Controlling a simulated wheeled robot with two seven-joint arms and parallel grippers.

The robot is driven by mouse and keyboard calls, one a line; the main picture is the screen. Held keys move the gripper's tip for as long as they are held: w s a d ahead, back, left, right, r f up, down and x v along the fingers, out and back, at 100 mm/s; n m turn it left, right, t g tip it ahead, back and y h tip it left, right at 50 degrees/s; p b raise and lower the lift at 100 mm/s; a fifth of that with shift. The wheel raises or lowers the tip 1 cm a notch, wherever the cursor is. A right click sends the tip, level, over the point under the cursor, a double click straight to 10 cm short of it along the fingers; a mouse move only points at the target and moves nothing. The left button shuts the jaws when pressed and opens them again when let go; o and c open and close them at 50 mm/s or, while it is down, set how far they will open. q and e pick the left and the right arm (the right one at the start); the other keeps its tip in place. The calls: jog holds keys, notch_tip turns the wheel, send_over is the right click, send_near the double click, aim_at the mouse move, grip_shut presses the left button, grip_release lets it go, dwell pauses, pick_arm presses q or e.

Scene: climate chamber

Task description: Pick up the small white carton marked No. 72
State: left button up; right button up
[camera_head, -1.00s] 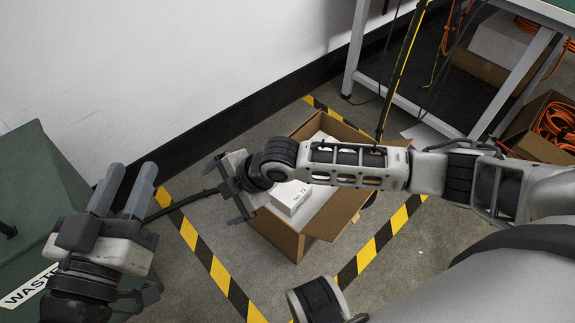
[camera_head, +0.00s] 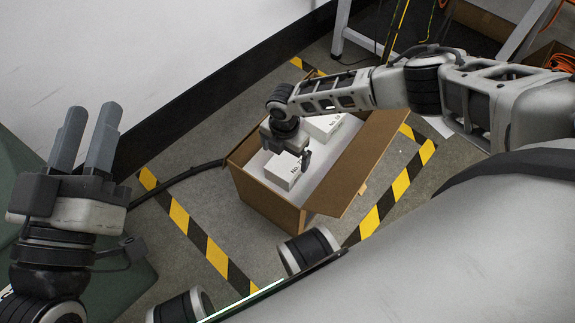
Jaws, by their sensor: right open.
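An open cardboard box (camera_head: 272,204) stands on the floor. The small white carton (camera_head: 281,174) lies in its near part; its label now shows only as "No.", the rest hidden by a finger, and it read No. 72 earlier. My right gripper (camera_head: 288,149) is down inside the box, over the far side of this carton. It is open, one finger by the carton's right side; the other finger is mostly hidden. I cannot tell whether it touches. My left gripper (camera_head: 85,138) is off to the left, fingers apart and empty.
A second white carton (camera_head: 324,125) lies behind in the box, its number unclear. A raised flap (camera_head: 362,170) is on the box's right. Yellow-black floor tape (camera_head: 200,235) surrounds the box. A green bin (camera_head: 125,290) is at lower left, a metal table frame (camera_head: 341,25) behind.

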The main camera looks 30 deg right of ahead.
aim_at(287, 161)
jog(key=shift+f, duration=0.3)
jog(key=f+b, duration=0.2)
jog(key=f, duration=0.1)
jog(key=d+f+b, duration=0.1)
jog(key=shift+w+f+b, duration=0.25)
jog(key=shift+f+b, duration=0.1)
jog(key=shift+b, duration=0.05)
pick_arm(q)
notch_tip(287, 161, up, 7)
jog(key=s+m+t+h, duration=0.1)
jog(key=m+h, duration=0.5)
jog(key=m, duration=0.2)
jog(key=shift+s+f, duration=0.2)
jog(key=shift+s, duration=0.15)
pick_arm(e)
jog(key=c, duration=1.1)
